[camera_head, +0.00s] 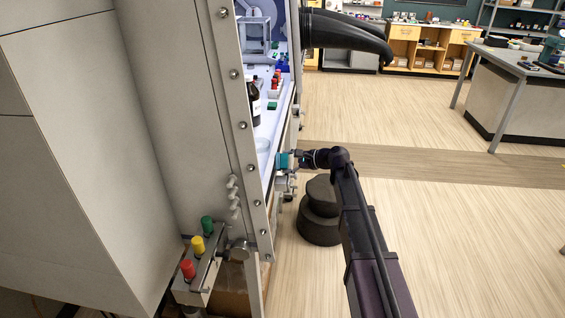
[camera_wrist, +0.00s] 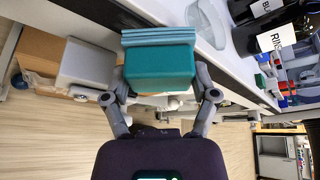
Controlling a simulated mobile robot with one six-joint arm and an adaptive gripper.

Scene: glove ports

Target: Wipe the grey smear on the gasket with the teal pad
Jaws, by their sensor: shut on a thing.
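The teal pad (camera_wrist: 160,68) is held between the two fingers of my gripper (camera_wrist: 161,90) in the wrist view, with a paler blue layered strip along its far edge. In the head view the pad (camera_head: 282,160) is a small teal block at the tip of my gripper (camera_head: 290,159), beside the open side of the white cabinet. I cannot tell whether the pad touches anything. I cannot make out the grey smear or pick out the gasket in either view.
The cabinet's bolted frame (camera_head: 243,125) stands left of my arm. Inside are a dark bottle (camera_head: 254,106) and a clear dish (camera_wrist: 207,22). Black gloves (camera_head: 345,35) stick out above. A dark round stool (camera_head: 319,212) stands on the floor below.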

